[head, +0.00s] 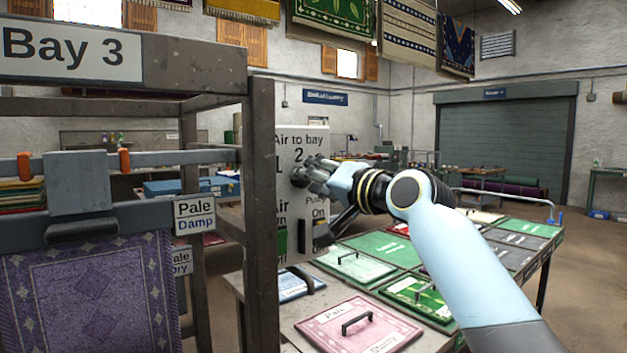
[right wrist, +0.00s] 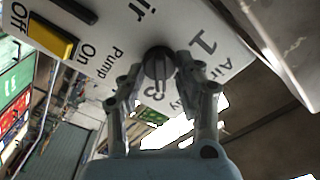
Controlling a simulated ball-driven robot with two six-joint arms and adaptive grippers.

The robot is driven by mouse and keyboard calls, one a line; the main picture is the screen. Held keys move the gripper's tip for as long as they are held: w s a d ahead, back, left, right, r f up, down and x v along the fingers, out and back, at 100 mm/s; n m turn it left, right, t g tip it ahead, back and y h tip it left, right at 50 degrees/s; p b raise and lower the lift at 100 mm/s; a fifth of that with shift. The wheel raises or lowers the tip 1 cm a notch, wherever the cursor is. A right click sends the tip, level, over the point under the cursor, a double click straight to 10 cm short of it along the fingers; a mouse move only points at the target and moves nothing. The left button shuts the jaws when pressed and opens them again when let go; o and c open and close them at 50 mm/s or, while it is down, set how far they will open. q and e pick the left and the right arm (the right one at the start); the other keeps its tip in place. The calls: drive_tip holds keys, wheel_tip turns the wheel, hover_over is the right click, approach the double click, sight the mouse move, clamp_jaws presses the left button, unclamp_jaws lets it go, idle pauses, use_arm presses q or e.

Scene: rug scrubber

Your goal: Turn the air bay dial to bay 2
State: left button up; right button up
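The air bay dial (right wrist: 158,63) is a dark round knob on a pale panel (head: 289,140) marked "Air to bay". In the head view, 1 and 2 show on the panel, and my right gripper (head: 303,176) covers the dial. In the right wrist view, 1 and 3 show, and a finger seems to hide the 2. My right gripper (right wrist: 160,66) is open, with one fingertip on each side of the dial. Small gaps seem to remain, but contact is unclear. I cannot tell where the dial points. My left gripper is not in view.
A yellow-and-black pump switch (right wrist: 56,38) sits on the same panel. A grey frame post (head: 262,210) stands left of the panel. A purple rug (head: 95,290) hangs at left under the Bay 3 sign (head: 70,50). A table with handled sample boards (head: 358,325) lies below my right arm.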

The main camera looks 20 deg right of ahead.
clamp_jaws()
drive_tip(key=shift+n, duration=0.4)
drive_tip(key=shift+n+b, duration=2.2)
drive_tip(key=shift+n, duration=2.3)
